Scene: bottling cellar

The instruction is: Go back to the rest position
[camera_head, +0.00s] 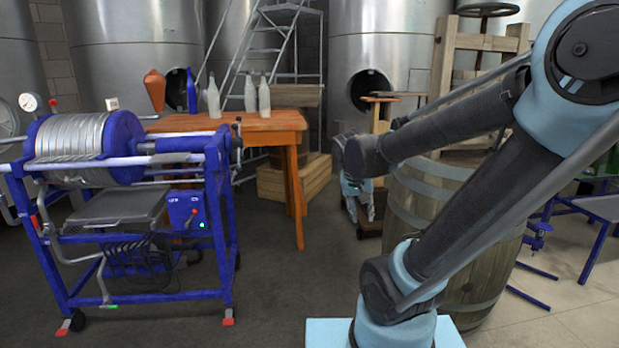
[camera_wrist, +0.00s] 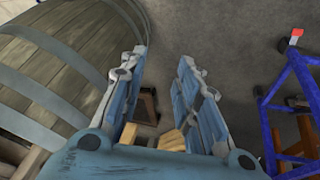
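My gripper (camera_head: 362,208) hangs downward at the end of my arm, just left of the wooden barrel in the head view. In the wrist view my gripper (camera_wrist: 163,57) shows two blue-grey fingers spread apart with a clear gap between them. Nothing is held between the fingers. Grey floor shows beyond the fingertips. The arm is bent, with its forearm reaching leftward and away from the base.
The wooden barrel (camera_head: 408,207) stands close beside my gripper. A blue wheeled machine (camera_head: 214,236) stands at left. An orange-brown table (camera_head: 262,126) behind holds several bottles. A wooden crate (camera_head: 297,180) sits beyond it. Steel tanks line the back. Dark floor between is open.

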